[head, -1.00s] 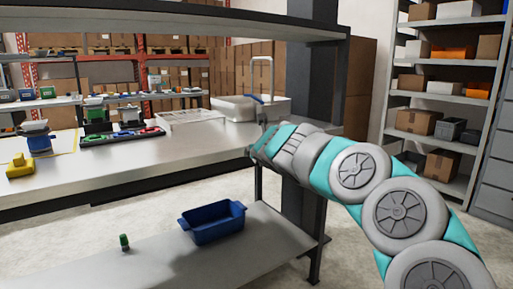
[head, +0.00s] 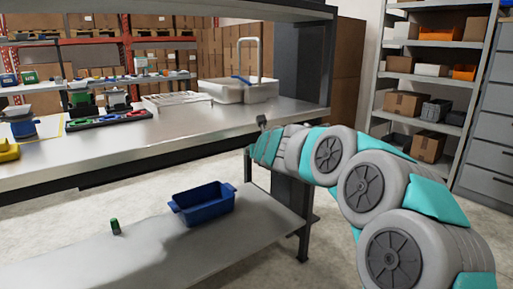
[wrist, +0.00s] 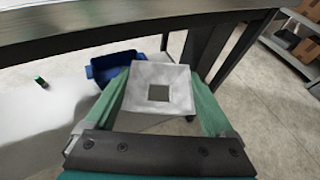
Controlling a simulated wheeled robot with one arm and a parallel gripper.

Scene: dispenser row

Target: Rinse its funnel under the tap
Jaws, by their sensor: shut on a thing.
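In the wrist view a white square funnel (wrist: 160,73) with a square opening in its middle sits between the two green fingers of my gripper (wrist: 160,95), which is shut on it. The head view does not show the funnel; my arm hides it. The tap (head: 259,58) is a tall pale arch at the far side of the counter. It stands at a white basin (head: 262,92). My gripper is at the counter's near edge, in front of and below the basin, apart from the tap.
The steel counter (head: 190,125) has its front edge close to my gripper. A white rack (head: 177,101) stands left of the basin, then a dark tray (head: 108,121) with coloured items. A blue bin (head: 203,205) and a small green object (head: 115,226) are on the lower shelf. A dark post (head: 300,75) stands right.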

